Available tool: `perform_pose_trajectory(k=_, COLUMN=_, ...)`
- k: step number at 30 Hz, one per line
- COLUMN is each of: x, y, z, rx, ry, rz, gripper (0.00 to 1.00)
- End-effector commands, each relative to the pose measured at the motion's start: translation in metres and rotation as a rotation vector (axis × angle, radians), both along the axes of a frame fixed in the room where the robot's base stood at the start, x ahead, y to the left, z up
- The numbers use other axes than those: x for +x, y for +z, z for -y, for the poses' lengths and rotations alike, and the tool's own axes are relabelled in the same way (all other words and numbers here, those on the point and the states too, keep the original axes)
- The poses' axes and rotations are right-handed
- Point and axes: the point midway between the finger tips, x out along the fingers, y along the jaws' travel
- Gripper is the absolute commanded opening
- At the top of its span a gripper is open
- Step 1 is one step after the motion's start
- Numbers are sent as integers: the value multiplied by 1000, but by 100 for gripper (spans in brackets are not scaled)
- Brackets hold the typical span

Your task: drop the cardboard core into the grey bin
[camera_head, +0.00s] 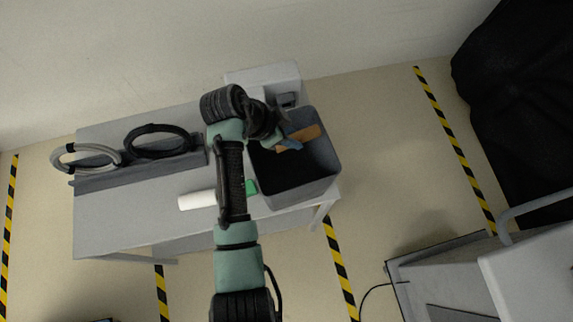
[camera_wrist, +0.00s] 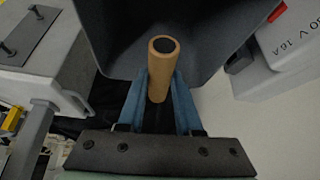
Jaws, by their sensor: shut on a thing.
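The cardboard core (camera_head: 306,134) is a short brown tube over the grey bin in the head view. It also shows upright in the picture in the wrist view (camera_wrist: 158,67), between blue fingers. My gripper (camera_head: 289,144) is shut on the core; its fingers also show in the wrist view (camera_wrist: 159,92). The grey bin (camera_head: 327,187) is an open, dark-lined box at the right end of the table. Its grey wall (camera_wrist: 200,35) lies behind the core in the wrist view. I cannot tell the core's exact height relative to the rim.
The grey table (camera_head: 140,215) holds a white roll (camera_head: 197,200), a green item (camera_head: 251,187), a black cable coil (camera_head: 158,141) and a grey coil (camera_head: 85,157). A light grey machine (camera_head: 265,75) stands behind the bin. A cart (camera_head: 455,262) is at lower right.

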Motion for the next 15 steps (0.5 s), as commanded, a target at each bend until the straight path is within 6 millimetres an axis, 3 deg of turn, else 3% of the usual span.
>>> perform_pose_trajectory(k=1, x=0, y=-12, z=0, rx=0, ry=1, rz=0, gripper=0)
perform_pose_trajectory(k=6, x=0, y=-27, z=0, rx=0, ry=0, rz=1, gripper=0)
perform_pose_trajectory(k=15, x=0, y=-27, z=0, rx=0, ry=-1, rz=0, gripper=0)
